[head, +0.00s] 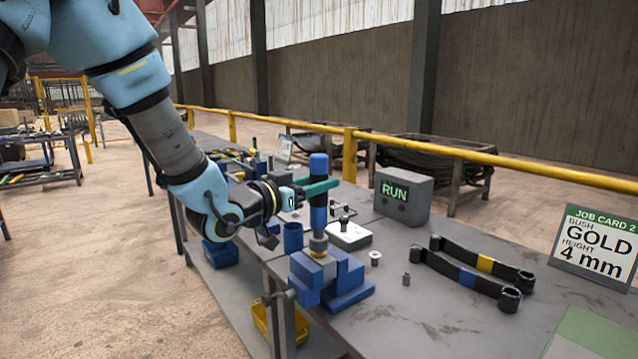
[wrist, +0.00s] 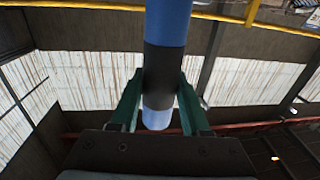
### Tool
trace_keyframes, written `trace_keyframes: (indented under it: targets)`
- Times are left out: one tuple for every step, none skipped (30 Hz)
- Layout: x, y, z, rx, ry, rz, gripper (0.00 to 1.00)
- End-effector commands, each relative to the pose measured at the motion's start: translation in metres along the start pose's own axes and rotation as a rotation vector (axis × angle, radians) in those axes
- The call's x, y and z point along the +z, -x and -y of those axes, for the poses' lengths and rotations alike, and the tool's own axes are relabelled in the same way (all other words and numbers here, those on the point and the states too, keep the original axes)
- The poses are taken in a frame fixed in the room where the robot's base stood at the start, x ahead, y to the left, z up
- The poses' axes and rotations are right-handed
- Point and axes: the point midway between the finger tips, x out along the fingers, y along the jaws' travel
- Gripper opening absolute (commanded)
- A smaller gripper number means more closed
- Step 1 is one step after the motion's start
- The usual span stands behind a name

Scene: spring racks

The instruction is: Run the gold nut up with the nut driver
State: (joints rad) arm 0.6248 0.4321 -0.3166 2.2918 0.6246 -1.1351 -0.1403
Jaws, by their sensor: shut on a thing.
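The nut driver (head: 318,215) stands upright with a blue handle, a dark band and a grey socket at its lower end. My gripper (head: 319,188) is shut on its handle from the left. In the wrist view the green fingers of my gripper (wrist: 158,105) lie on both sides of the dark band of the driver (wrist: 165,65). The socket sits over a blue vise (head: 345,275). A bit of gold (head: 318,253) shows just under the socket, seemingly the gold nut; most of it is hidden, and I cannot tell how far the socket covers it.
A grey box reading RUN (head: 403,195) stands behind the vise. Two dark arms with yellow and blue bands (head: 470,262) lie to the right. A job card (head: 597,245) reads gold, 4 mm. A blue cup (head: 293,237) stands close left of the driver.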

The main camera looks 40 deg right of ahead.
Motion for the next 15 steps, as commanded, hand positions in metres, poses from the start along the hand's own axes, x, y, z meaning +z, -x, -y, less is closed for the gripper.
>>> trace_keyframes:
  targets:
    - [-0.0019, -0.0004, 0.0, 0.0, -0.001, -0.004, 0.0]
    - [-0.0017, -0.0004, 0.0001, 0.0, -0.001, -0.004, 0.0]
    - [-0.0015, -0.0004, 0.0, 0.0, -0.001, -0.004, 0.0]
    - [-0.0013, -0.0004, 0.0001, 0.0, -0.002, -0.004, 0.0]
    - [-0.0011, -0.0004, 0.0001, 0.0, -0.002, -0.004, 0.0]
    - [-0.0007, -0.0004, 0.0001, 0.0, -0.002, -0.004, 0.0]
    - [-0.0003, -0.0004, 0.0001, 0.0, -0.002, -0.004, 0.0]
    - [0.0, -0.0004, 0.0001, 0.0, -0.002, -0.004, 0.0]
    - [0.0005, -0.0004, 0.0001, 0.0, -0.002, -0.004, 0.0]
    - [0.0009, -0.0004, 0.0001, 0.0, -0.002, -0.004, 0.0]
    - [0.0012, -0.0004, 0.0001, 0.0, -0.002, -0.004, 0.0]
    - [0.0017, -0.0004, 0.0001, 0.0, -0.002, -0.004, 0.0]
    - [0.002, -0.0004, 0.0001, 0.0, -0.002, -0.004, 0.0]
    - [0.0023, -0.0004, 0.0001, 0.0, -0.002, -0.004, 0.0]
    - [0.0028, -0.0004, 0.0001, 0.0, -0.002, -0.004, 0.0]
